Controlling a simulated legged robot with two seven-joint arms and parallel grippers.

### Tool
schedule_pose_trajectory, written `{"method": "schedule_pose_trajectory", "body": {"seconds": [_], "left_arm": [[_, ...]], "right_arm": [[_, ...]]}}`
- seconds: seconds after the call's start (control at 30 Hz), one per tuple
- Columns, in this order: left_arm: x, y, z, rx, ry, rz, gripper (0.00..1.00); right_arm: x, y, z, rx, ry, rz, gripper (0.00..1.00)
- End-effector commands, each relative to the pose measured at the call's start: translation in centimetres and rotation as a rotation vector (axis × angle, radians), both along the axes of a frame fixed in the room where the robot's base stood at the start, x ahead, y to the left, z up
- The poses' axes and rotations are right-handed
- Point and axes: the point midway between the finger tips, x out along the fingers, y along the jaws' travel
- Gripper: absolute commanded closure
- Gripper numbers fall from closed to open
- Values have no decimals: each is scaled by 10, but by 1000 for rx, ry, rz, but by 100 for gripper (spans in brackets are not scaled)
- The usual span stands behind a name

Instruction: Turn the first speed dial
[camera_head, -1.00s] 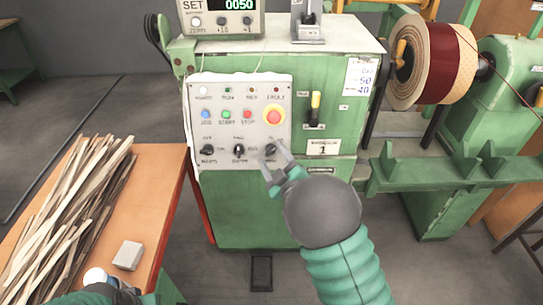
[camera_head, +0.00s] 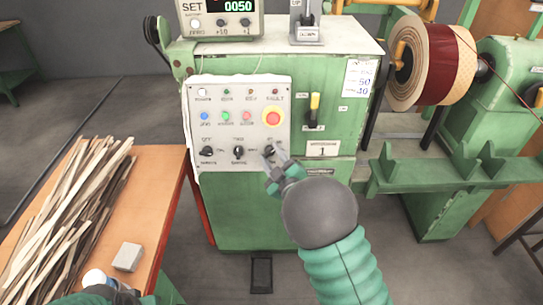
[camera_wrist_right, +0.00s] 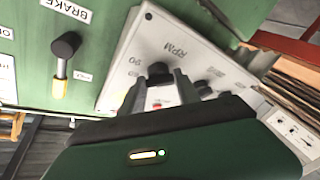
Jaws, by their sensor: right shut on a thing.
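The white control panel (camera_head: 225,172) is on the front of the green machine, with three black dials in its lower row. The rightmost dial (camera_head: 269,150) is partly covered by my right gripper (camera_head: 276,157). In the right wrist view this black dial (camera_wrist_right: 160,72) sits by the RPM label, and the right gripper's fingers (camera_wrist_right: 160,88) are shut on it from both sides. The middle dial (camera_head: 238,152) and left dial (camera_head: 207,151) stand free. Part of my left arm shows at the bottom left; its fingers cannot be made out.
A red stop button (camera_head: 273,117) and coloured buttons are above the dials. A brake lever (camera_head: 314,108) is to the right; it also shows in the wrist view (camera_wrist_right: 63,52). A table (camera_head: 160,190) with wood strips (camera_head: 65,205) and a grey block (camera_head: 128,256) stands at left.

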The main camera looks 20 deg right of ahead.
Motion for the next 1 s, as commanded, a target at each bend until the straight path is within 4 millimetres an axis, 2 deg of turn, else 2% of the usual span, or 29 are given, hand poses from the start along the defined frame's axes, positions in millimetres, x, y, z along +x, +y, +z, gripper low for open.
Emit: {"method": "schedule_pose_trajectory", "body": {"seconds": [0.33, 1.0], "left_arm": [[0, 0, 11, 0, 0, 0, 100], [0, 0, 53, 0, 0, 0, 100]], "right_arm": [[-1, 1, 1, -109, 36, 50, 100], [0, -1, 3, -580, 175, 249, 100]]}}
